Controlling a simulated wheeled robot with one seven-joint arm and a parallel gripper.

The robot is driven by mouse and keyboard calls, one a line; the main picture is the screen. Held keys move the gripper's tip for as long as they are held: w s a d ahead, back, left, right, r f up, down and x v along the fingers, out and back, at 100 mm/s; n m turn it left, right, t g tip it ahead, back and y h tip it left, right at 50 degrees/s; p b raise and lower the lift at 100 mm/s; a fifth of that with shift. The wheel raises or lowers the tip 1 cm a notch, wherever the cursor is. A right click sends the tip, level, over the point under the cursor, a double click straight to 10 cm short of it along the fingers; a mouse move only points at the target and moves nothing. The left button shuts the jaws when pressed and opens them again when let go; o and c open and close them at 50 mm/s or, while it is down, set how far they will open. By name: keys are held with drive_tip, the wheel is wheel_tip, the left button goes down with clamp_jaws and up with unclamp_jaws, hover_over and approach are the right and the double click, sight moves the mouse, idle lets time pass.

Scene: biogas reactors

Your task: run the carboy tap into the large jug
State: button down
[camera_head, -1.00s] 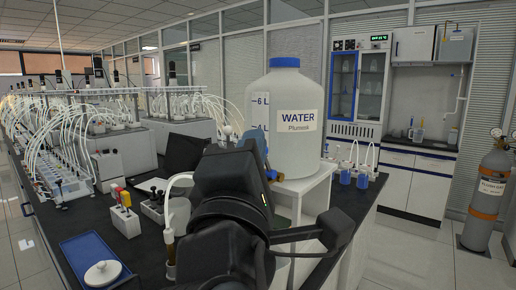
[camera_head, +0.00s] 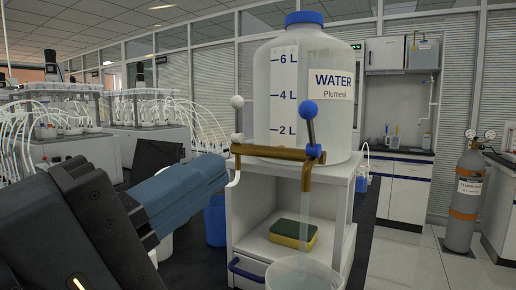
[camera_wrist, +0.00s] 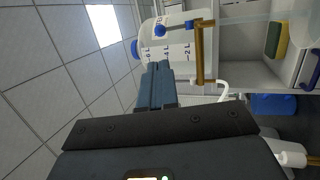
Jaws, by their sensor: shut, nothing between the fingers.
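The carboy (camera_head: 300,95), translucent with a blue cap and a WATER label, stands on a white stand. Its brass tap (camera_head: 275,153) is a crossbar with a white-knobbed lever (camera_head: 237,115) at left and a blue-knobbed lever (camera_head: 309,125) at right, both knobs up. A pale, clear stream seems to run from the right spout down into the large jug (camera_head: 305,268), whose lower part is cut off. My gripper (camera_head: 222,168) is shut and empty, its blue fingers just left of the tap; contact is unclear. The wrist view shows the fingers beside the tap (camera_wrist: 205,55).
A yellow-green sponge (camera_head: 293,235) lies on the stand's shelf (camera_head: 258,243), above a blue-handled drawer. A white tube hangs at the tap's left end. A blue container (camera_head: 215,222) stands left of the stand. A gas cylinder (camera_head: 466,195) stands far right beyond open floor.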

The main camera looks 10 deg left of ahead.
sight(300, 106)
drive_tip(key=p+x, duration=0.1)
drive_tip(key=x, duration=1.2)
drive_tip(key=shift+w+d+r+p, duration=0.15)
drive_tip(key=shift+w+p, duration=0.15)
drive_tip(key=shift+p, duration=0.05)
drive_tip(key=shift+r+p, duration=0.15)
drive_tip(key=shift+p, duration=0.2)
drive_tip(key=p, duration=0.1)
drive_tip(key=r+g+p, duration=0.1)
drive_tip(key=p, duration=0.1)
drive_tip(key=shift+w+d+r+y, duration=0.1)
drive_tip(key=shift+w+y, duration=0.1)
drive_tip(key=shift+y, duration=0.1)
drive_tip(key=shift+w+d+r+g+y+p, duration=0.35)
drive_tip(key=shift+w+p, duration=0.3)
drive_tip(key=shift+p, duration=1.15)
drive_tip(key=shift+w+d+r+g+y+p, duration=0.15)
drive_tip(key=shift+w+r+g+p, duration=0.4)
drive_tip(key=shift+p, duration=1.2)
drive_tip(key=shift+w+f, duration=0.1)
drive_tip(key=shift+w, duration=0.05)
